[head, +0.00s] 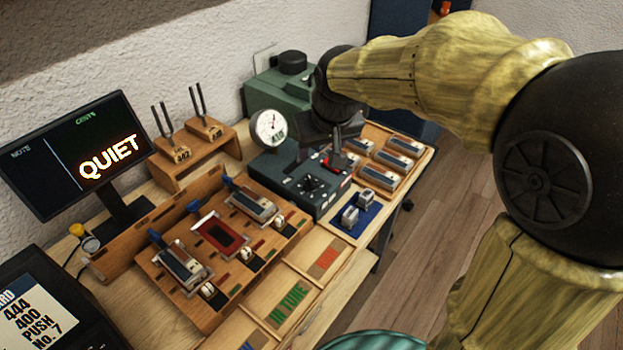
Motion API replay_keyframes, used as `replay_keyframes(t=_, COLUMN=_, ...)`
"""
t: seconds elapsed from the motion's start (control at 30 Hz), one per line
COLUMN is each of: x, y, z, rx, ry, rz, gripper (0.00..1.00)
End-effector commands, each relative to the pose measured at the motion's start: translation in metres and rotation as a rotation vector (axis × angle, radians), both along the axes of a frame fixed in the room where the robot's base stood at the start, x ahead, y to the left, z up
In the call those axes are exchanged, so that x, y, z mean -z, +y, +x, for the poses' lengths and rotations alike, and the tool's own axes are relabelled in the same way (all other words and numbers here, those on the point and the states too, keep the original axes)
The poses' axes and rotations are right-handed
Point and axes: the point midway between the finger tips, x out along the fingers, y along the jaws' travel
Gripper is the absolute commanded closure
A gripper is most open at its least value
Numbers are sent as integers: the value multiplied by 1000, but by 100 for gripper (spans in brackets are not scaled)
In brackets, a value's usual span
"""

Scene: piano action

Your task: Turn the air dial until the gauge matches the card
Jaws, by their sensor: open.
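The round white gauge (269,126) stands at the back of the teal box (283,168); its needle is too small to read. A black dial (311,184) with pale marks around it is on the box's top. My gripper (336,148) is open, pointing down over the right rear of the box, behind and right of that dial. A red part (342,161) shows just by its fingertips; I cannot tell whether they touch it.
A screen (78,155) reads QUIET. Two tuning forks (181,118) stand on wooden blocks. A wooden rack (218,242) holds key pieces and a red-framed empty slot. A tray (414,172) of several similar pieces and a blue mat (357,214) lie right of the box.

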Motion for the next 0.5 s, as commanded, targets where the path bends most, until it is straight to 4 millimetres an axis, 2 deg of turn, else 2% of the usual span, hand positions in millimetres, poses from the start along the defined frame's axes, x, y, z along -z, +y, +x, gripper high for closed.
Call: replay_keyframes(t=0.5, x=86, y=11, z=32, rx=-2, ry=5, rz=-2, gripper=46)
